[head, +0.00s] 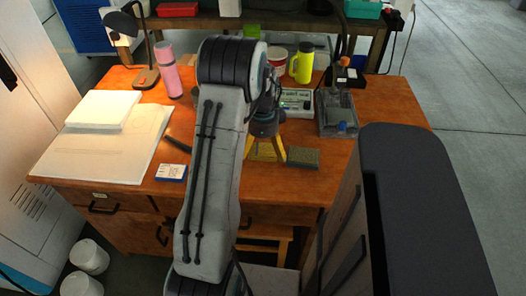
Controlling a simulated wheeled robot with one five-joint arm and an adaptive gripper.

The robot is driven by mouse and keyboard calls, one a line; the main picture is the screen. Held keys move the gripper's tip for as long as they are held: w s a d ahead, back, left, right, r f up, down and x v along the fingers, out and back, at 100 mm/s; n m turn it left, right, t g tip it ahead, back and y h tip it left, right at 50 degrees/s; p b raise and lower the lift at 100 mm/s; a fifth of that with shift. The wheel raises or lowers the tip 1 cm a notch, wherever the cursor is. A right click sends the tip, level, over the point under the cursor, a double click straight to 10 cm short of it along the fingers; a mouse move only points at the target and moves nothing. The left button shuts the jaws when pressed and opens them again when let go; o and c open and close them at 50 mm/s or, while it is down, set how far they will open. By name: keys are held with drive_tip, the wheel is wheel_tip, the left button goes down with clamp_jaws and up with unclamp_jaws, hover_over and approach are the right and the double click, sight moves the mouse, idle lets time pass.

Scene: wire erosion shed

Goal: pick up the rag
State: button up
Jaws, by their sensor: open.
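My gripper (266,156) hangs over the front middle of the wooden desk, pointing down. Its two yellow fingers are spread apart. A flat yellow patch (265,151) lies between and behind the fingers; it may be the rag, but it is partly hidden by the gripper. A grey-green folded flat piece (304,158) lies just right of the right finger and could also be the rag. I cannot tell which one is cloth, nor whether the fingers touch either.
The wooden desk (385,110) holds a blue-and-white box (171,173), large papers (95,150), a pink bottle (168,70), a lamp (125,30), a yellow bottle (303,64) and a grey device (337,112). A dark-topped cabinet (420,190) stands at the right front.

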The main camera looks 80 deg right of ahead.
drive_tip(key=shift+f, duration=1.1)
drive_tip(key=c, duration=0.9)
